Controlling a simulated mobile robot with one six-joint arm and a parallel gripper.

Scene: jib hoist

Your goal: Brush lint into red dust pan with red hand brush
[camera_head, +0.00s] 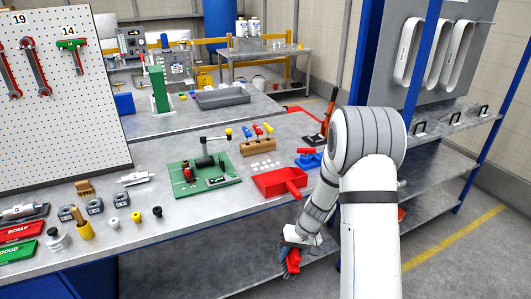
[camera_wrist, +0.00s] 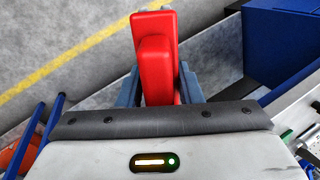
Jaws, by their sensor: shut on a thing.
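The red dust pan (camera_head: 272,183) lies on the workbench near its front right edge, its handle toward the edge. Several small white bits of lint (camera_head: 264,165) lie on the bench just behind it. My gripper (camera_head: 291,254) is shut on the red hand brush (camera_head: 294,261), in front of the bench edge and apart from the pan. In the wrist view, the red brush (camera_wrist: 154,50) sits between the two grey fingers of my gripper (camera_wrist: 158,85). The bristles cannot be made out clearly.
A green fixture board (camera_head: 205,175) stands left of the pan, and a wooden block with coloured-handled tools (camera_head: 258,147) behind the lint. A blue and red device (camera_head: 308,158) is right of it. A blue-post shelf rack (camera_head: 440,165) stands at the right.

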